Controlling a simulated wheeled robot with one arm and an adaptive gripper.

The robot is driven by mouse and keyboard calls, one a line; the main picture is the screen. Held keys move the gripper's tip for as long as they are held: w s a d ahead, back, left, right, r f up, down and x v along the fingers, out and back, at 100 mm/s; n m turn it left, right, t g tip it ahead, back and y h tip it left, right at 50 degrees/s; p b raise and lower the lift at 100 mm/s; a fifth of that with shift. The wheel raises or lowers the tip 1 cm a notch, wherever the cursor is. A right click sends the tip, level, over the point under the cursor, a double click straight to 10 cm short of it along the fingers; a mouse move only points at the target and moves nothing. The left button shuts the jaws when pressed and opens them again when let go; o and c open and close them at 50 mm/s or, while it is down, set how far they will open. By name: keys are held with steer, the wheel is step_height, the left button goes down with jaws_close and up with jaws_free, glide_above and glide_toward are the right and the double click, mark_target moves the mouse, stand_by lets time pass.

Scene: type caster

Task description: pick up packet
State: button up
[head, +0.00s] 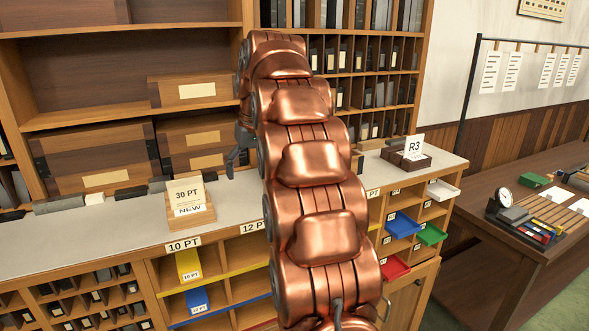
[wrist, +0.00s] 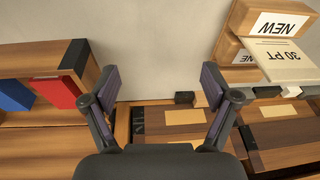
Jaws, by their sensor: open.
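A cream packet marked 30 PT (head: 186,191) stands upright in a small wooden holder labelled NEW (head: 204,215) on the grey counter. In the wrist view the packet (wrist: 283,62) and its holder (wrist: 230,48) appear upside down at the upper right, beyond the right finger. My gripper (head: 237,160) is above the counter, to the right of the packet and apart from it, partly hidden behind my copper arm. In the wrist view my gripper (wrist: 161,90) is open, with only counter and wood between its fingers.
Bays under the counter hold a yellow packet (head: 188,264) and a blue packet (head: 197,299). Wooden drawers (head: 197,91) and shelving rise behind. An R3 card (head: 413,147) stands in a dark holder at right.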

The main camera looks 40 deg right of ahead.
steer(key=shift+m+t+h, duration=0.4)
steer(key=shift+t+h, duration=0.4)
steer(key=d, duration=0.6)
steer(key=w+d+r, duration=0.1)
steer(key=d, duration=1.1)
steer(key=shift+w+d+r, duration=0.2)
steer(key=shift+w+d, duration=0.05)
steer(key=shift+d+f+b, duration=0.15)
steer(key=shift+b, duration=0.15)
steer(key=shift+b+x, duration=0.7)
steer(key=shift+x, duration=0.5)
steer(key=shift+w+f+b, duration=0.1)
steer(key=shift+f+b, duration=0.55)
steer(key=shift+f, duration=0.35)
steer(key=shift+w, duration=0.1)
steer(key=shift+f, duration=0.45)
steer(key=shift+p+x, duration=0.35)
steer(key=shift+x, duration=0.7)
